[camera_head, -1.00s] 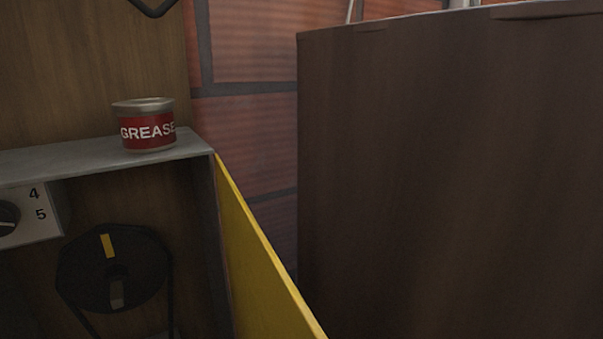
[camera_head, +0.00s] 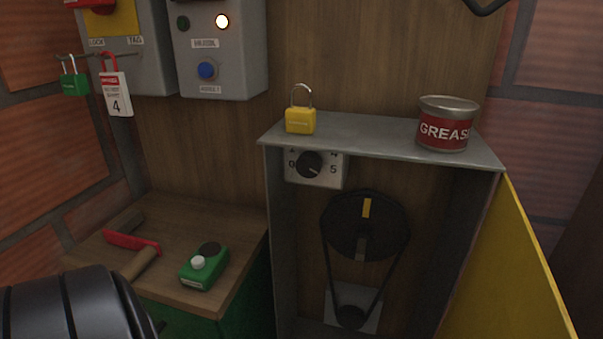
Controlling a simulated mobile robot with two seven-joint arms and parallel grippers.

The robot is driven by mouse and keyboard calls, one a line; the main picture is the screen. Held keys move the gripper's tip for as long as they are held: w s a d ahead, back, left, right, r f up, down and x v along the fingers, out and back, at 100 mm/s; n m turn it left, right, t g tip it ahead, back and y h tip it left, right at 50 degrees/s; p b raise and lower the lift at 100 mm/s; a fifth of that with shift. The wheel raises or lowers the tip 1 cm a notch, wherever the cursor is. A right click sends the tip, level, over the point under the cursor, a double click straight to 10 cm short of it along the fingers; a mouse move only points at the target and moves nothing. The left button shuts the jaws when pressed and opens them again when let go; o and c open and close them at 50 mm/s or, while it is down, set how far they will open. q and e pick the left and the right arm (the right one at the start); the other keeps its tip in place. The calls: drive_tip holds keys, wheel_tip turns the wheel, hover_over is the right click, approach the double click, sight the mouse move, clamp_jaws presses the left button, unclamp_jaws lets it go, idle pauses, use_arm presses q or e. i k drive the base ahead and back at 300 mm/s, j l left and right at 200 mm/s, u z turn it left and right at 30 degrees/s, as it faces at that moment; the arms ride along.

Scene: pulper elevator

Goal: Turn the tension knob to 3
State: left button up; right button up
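The tension knob (camera_head: 309,165) is a small black dial on a white plate (camera_head: 330,179) under the grey shelf, inside the open housing. The digits 4 and 5 show at the plate's right side; its top is partly hidden by the shelf edge. The knob's pale pointer mark seems to point right and slightly down, towards 5. A black part of my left arm shows at the lower left, well apart from the knob. Neither gripper's fingers are in view.
A yellow padlock (camera_head: 300,120) and a grease tin (camera_head: 446,124) stand on the shelf (camera_head: 370,136). Below the knob is a black belt pulley (camera_head: 380,225). The yellow door (camera_head: 510,275) stands open at right.

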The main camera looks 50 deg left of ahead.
sight(309, 165)
drive_tip(key=l+u, duration=0.1)
drive_tip(key=u, duration=1.7)
drive_tip(key=i+j, duration=0.05)
